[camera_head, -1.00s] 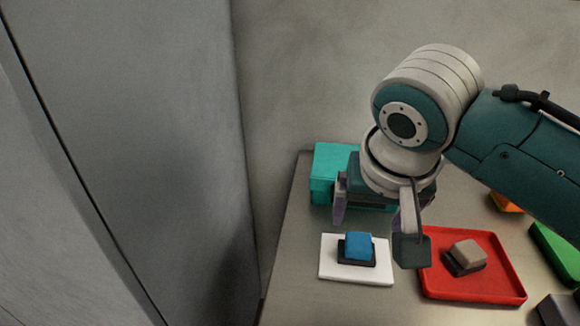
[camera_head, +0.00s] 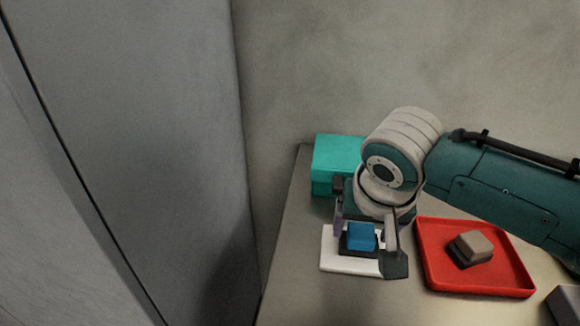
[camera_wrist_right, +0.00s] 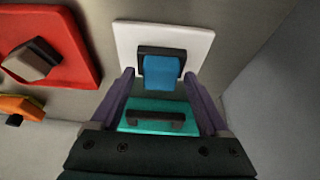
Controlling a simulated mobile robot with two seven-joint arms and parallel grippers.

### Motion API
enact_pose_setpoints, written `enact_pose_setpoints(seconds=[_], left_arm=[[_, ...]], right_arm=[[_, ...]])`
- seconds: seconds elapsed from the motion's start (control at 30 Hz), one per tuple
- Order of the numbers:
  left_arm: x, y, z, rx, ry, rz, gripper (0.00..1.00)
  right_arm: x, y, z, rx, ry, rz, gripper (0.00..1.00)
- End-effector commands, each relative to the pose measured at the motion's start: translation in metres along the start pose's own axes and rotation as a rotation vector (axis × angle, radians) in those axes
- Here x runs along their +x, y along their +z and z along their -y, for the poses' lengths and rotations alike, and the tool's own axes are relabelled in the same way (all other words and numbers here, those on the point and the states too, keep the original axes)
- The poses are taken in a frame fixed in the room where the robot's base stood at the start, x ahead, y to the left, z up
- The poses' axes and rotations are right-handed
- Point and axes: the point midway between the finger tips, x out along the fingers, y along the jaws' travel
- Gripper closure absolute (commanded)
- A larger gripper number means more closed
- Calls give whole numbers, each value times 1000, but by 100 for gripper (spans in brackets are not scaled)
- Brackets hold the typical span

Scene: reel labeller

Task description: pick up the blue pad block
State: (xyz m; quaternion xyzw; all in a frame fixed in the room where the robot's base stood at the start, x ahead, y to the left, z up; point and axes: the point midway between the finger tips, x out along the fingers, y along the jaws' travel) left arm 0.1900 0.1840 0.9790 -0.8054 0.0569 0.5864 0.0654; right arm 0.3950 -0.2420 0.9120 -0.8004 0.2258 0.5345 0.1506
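The blue pad block (camera_head: 361,237) has a blue top on a dark base. It sits on a white square plate (camera_head: 338,263) at the table's left side. It also shows in the right wrist view (camera_wrist_right: 161,74), upper middle. My right gripper (camera_head: 365,233) is open, its purple fingers apart. In the right wrist view the fingertips (camera_wrist_right: 158,76) point toward the block, one to each side of it. I cannot tell whether they touch it. The gripper covers part of the plate. My left gripper is not in view.
A red tray (camera_head: 432,272) with a beige-topped block (camera_head: 474,244) lies to the right of the plate. A teal box (camera_head: 335,162) stands behind. An orange item (camera_wrist_right: 22,106) shows in the right wrist view. A grey panel (camera_head: 170,130) rises left of the table.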

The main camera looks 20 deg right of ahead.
Motion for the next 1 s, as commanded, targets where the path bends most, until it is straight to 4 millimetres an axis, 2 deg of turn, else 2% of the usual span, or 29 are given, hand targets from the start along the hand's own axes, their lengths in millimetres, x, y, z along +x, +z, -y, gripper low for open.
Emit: enact_pose_setpoints(seconds=[0.07,0.67,1.0], left_arm=[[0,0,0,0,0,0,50],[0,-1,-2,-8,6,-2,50],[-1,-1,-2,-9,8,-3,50]], right_arm=[[0,0,0,0,0,0,32],[0,0,0,0,0,0,99],[-2,-1,0,0,-1,-1,100]])
